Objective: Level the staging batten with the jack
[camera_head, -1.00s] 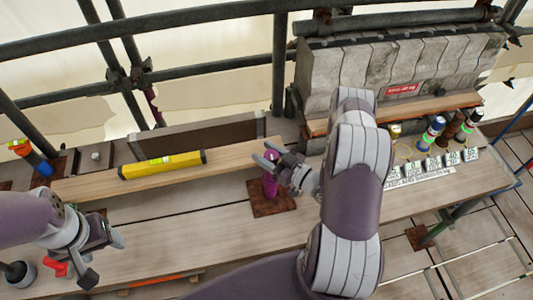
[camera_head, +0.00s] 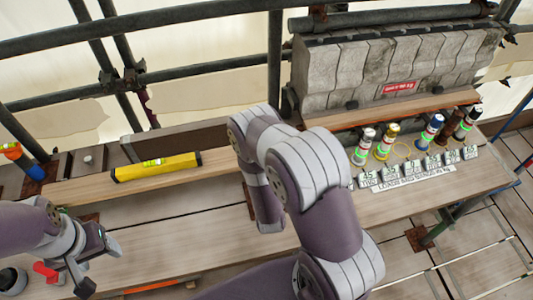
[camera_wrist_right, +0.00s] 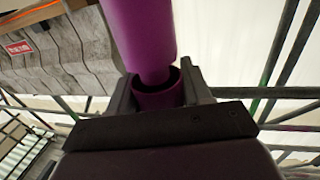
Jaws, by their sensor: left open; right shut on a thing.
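The staging batten (camera_head: 90,188) is a long pale plank at the back of the deck, its right part hidden behind my right arm. A yellow spirit level (camera_head: 157,167) lies along it; I cannot read its bubble. The purple jack (camera_wrist_right: 145,35) fills the upper middle of the right wrist view, a wide cylinder above a round purple collar. My right gripper (camera_wrist_right: 160,92) is shut on the purple jack. In the head view, my arm hides the jack and that gripper. My left gripper (camera_head: 99,267) is open and empty at the lower left, apart from the batten.
Several coloured bottles stand behind number tags (camera_head: 410,172) at the right. A grey stone block (camera_head: 395,75) stands behind them. The front deck is mostly clear.

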